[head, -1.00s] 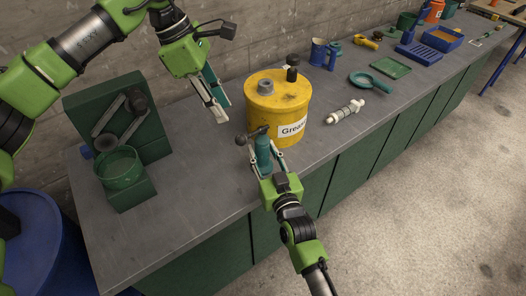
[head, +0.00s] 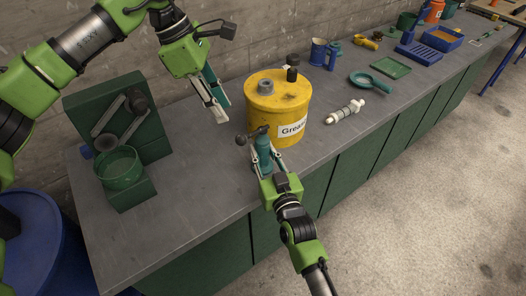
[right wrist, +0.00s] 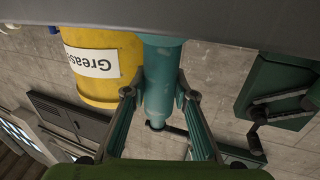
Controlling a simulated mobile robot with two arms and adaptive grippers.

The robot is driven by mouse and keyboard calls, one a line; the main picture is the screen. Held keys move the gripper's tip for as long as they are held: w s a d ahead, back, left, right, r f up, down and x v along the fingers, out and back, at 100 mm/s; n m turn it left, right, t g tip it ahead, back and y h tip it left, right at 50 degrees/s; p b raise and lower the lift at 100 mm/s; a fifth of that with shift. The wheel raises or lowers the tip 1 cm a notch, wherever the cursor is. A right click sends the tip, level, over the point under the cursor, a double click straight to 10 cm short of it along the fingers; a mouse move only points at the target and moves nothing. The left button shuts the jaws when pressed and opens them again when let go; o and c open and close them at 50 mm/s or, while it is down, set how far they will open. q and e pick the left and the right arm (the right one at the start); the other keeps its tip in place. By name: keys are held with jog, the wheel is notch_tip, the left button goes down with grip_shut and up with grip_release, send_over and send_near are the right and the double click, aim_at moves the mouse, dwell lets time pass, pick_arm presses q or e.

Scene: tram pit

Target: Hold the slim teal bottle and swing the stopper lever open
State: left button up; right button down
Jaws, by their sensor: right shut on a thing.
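The slim teal bottle (head: 263,148) stands upright near the front edge of the bench, in front of the yellow can. Its dark stopper lever (head: 253,133) lies across the top and reaches left to a dark knob (head: 241,140). My right gripper (head: 265,160) is shut on the bottle from the front. In the right wrist view the bottle (right wrist: 163,75) is upside down between the two fingers, with the lever (right wrist: 172,128) below it. My left gripper (head: 217,103) hangs above the bench, up and left of the bottle, apart from the lever. Its finger gap is unclear.
A yellow grease can (head: 272,105) stands close behind the bottle. A green stand (head: 118,120) with a green cup (head: 121,168) is at the left. A white-and-grey tool (head: 344,111) lies right of the can. The bench left of the bottle is clear.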

pick_arm(q)
jog(key=o, duration=0.3)
jog(key=s+d+f+m+g+h, duration=0.1)
jog(key=s+d+m+g+h, duration=0.3)
jog(key=s+d+h, duration=0.65)
jog(key=n+t+h, duration=0.2)
jog(key=n+t, duration=0.5)
jog(key=t, duration=0.5)
send_near(241, 138)
jog(key=x, duration=0.6)
jog(key=f+x, duration=0.1)
jog(key=x, duration=0.3)
jog(key=shift+w+f, duration=0.1)
jog(key=shift+w, duration=0.3)
